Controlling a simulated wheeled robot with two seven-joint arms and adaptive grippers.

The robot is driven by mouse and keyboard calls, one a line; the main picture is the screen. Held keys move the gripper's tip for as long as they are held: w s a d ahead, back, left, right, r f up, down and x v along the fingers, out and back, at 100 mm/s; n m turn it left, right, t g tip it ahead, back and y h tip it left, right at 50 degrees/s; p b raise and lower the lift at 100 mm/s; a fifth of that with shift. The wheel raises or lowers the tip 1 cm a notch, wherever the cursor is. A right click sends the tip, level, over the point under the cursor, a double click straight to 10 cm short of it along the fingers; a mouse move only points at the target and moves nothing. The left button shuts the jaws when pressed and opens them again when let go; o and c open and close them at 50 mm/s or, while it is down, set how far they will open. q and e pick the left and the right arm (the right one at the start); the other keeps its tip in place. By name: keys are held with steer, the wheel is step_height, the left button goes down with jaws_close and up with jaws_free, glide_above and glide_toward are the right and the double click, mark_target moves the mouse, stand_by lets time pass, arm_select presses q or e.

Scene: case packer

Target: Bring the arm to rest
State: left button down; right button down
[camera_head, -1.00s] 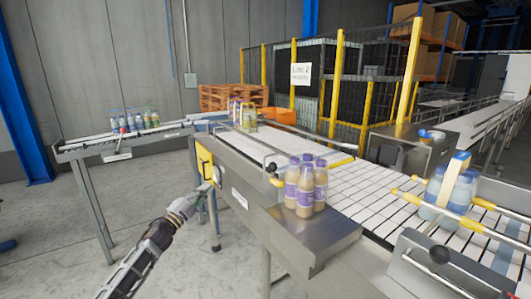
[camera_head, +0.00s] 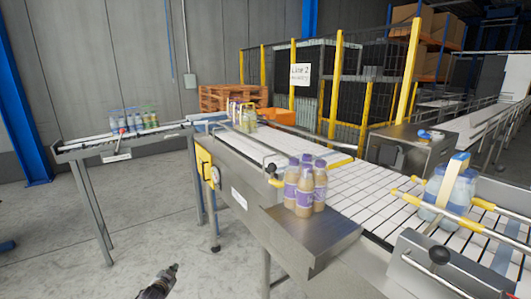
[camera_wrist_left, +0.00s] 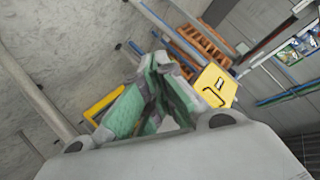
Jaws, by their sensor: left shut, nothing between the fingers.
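My left gripper (camera_head: 168,273) is low at the bottom of the head view, in front of the conveyor and above the concrete floor. In the left wrist view its green-padded fingers (camera_wrist_left: 150,100) are together with nothing held between them. It is apart from the conveyor and the bottles. My right gripper does not show in either view.
A conveyor (camera_head: 335,183) runs along the right, its steel plate (camera_head: 315,240) bearing several purple-capped bottles (camera_head: 305,186). More bottles in a pack (camera_head: 450,188) stand at right. A side conveyor (camera_head: 85,150) is at left. The floor (camera_head: 150,215) between is clear.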

arm_select(q)
steer(key=s+d+f+n+g, duration=0.3)
steer(key=s+f+g, duration=0.4)
steer(key=s+f, duration=2.05)
steer(key=s+d+f+g, duration=0.1)
steer(key=s+d+f, duration=0.2)
steer(key=s, duration=1)
steer(key=s+d+f+g, duration=0.2)
steer(key=s+f, duration=0.4)
steer(key=s, duration=0.7)
steer(key=s+d+f+g+h, duration=0.1)
steer(key=s+d+f, duration=0.2)
steer(key=s, duration=1)
steer(key=shift+s+d+f+g, duration=0.3)
steer(key=shift+s+f+g, duration=0.1)
steer(key=shift+f, duration=0.25)
